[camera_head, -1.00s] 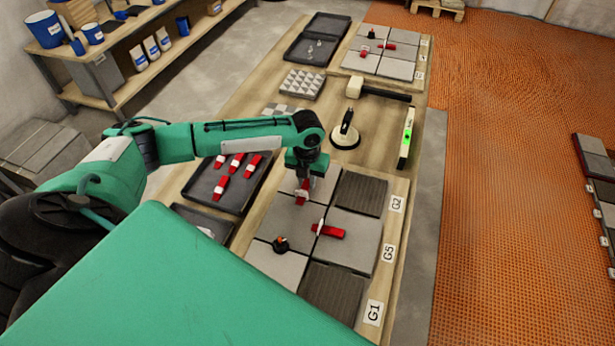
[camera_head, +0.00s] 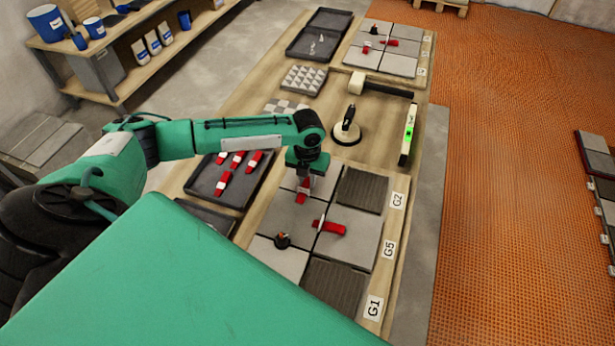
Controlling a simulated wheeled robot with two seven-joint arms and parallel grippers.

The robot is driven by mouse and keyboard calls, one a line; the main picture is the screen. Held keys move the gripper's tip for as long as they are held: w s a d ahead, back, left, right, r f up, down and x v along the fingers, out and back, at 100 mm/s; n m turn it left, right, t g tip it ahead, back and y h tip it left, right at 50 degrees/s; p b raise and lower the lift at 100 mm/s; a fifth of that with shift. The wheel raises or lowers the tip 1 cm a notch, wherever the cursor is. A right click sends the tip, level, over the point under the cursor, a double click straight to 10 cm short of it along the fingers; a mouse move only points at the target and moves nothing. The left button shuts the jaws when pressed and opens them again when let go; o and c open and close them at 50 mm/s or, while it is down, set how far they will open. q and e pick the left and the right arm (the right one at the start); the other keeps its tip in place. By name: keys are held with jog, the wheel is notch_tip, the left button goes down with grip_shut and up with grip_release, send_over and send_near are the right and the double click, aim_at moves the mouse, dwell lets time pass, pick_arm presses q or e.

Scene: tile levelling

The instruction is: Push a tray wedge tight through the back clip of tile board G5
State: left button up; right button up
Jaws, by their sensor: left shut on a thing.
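The tile board labelled G5 (camera_head: 352,252) lies on the near part of the bench, with grey tiles and darker ribbed tiles. My left gripper (camera_head: 304,184) points down over the joint at the board's back left. It is shut on a red wedge (camera_head: 301,197) low at the tiles. The back clip is mostly hidden by the gripper and wedge, so I cannot tell how far the wedge is through it. Another red wedge (camera_head: 331,228) lies across the middle joint at a white clip (camera_head: 317,224). My right gripper is not in view.
A dark tray (camera_head: 208,193) with several red wedges lies left of the board. A suction cup lifter (camera_head: 346,130), mallet (camera_head: 378,88) and level (camera_head: 408,135) lie behind the board.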

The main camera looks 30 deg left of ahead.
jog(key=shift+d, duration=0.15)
pick_arm(q)
jog(key=o, duration=0.9)
jog(key=shift+r, duration=0.1)
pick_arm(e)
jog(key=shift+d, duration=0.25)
pick_arm(q)
jog(key=shift+o, duration=0.2)
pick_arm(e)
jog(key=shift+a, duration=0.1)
pick_arm(q)
jog(key=shift+r, duration=0.9)
notch_tip(320, 180, up, 12)
jog(key=b, duration=0.2)
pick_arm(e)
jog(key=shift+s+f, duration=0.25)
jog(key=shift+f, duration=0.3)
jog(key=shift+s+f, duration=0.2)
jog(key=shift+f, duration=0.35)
pick_arm(q)
jog(key=shift+d, duration=0.1)
